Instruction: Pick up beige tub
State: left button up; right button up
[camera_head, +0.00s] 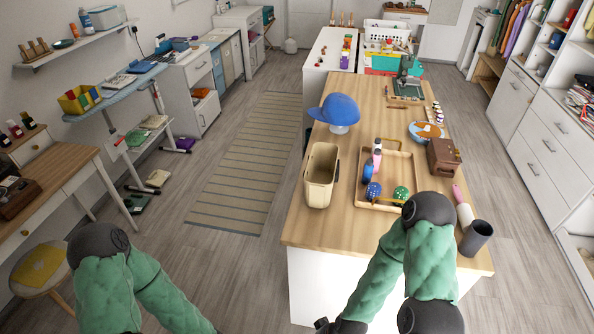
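The beige tub (320,176) stands upright and open-topped on the wooden top of the white island, near its left edge. It looks empty as far as I can see into it. My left arm comes in at the lower left and its gripper is out of the frame. My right arm bends over the near end of the island. A dark part at its lower end (338,326) shows at the bottom edge, cut off by the frame, below and apart from the tub. Its fingers cannot be made out.
Right of the tub is a wooden tray (405,170) with blue and green balls. A blue cap (338,110) sits behind the tub. A brown wooden box (443,157) and a dark cup (476,238) stand on the right. The island top in front of the tub is clear.

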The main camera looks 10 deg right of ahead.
aim_at(322, 168)
jog(key=i+j+u, duration=0.55)
jog(key=i+u, duration=0.7)
jog(key=i+j+z, duration=0.2)
jog(key=i, duration=0.25)
jog(key=i+z, duration=0.2)
jog(key=i, duration=0.25)
jog(key=i+z, duration=0.2)
jog(key=z, duration=0.3)
jog(key=i+z, duration=0.25)
jog(key=z, duration=0.25)
jog(key=i+z, duration=0.2)
jog(key=z, duration=0.25)
jog(key=i+j+z, duration=0.15)
jog(key=z, duration=0.35)
jog(key=j, duration=0.1)
